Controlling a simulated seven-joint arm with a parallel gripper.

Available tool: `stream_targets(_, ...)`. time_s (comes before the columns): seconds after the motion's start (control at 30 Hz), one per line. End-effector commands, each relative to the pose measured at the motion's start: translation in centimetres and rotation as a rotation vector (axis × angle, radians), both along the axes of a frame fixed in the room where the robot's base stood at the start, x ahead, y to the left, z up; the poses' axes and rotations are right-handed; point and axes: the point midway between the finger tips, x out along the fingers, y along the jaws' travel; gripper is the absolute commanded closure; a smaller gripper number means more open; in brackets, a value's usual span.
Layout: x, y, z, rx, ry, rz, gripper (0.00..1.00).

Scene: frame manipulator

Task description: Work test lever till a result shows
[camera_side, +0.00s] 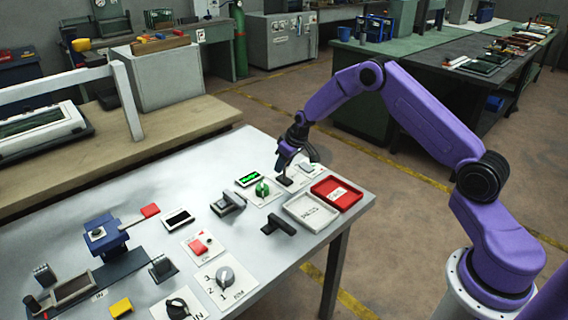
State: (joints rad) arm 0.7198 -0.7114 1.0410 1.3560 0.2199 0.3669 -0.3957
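My gripper (286,168) points down over a small plate at the back right of the grey table. A small dark part (284,181) on the plate sits right under the fingertips; it may be the test lever, but I cannot tell for sure. The fingers are too small to show whether they are shut on it. A small display (248,177) with lit green characters lies to the left; I cannot read them. A green knob (262,189) stands between the display and my gripper.
A red tray (350,205) and a white tray (316,226) lie right of my gripper. A black T-shaped handle (279,226), a dark display (178,218), a red button (198,246), a grey dial (225,276) and a blue press-like device (101,236) occupy the table's front and left.

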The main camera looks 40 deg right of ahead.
Motion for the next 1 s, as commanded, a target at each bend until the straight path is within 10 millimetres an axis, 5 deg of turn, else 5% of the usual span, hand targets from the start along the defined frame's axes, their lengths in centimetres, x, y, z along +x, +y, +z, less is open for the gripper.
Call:
stream_targets(0.03,-0.01,-0.01,0.01,0.0,0.0,0.0,0.82)
stream_targets(0.1,-0.02,-0.02,0.0,0.0,0.0,0.0,1.0)
stream_targets(0.97,-0.97,-0.02,-0.07,-0.001,-0.12,0.001,1.0)
stream_targets(1.0,-0.98,-0.02,-0.08,0.0,-0.119,0.001,0.57)
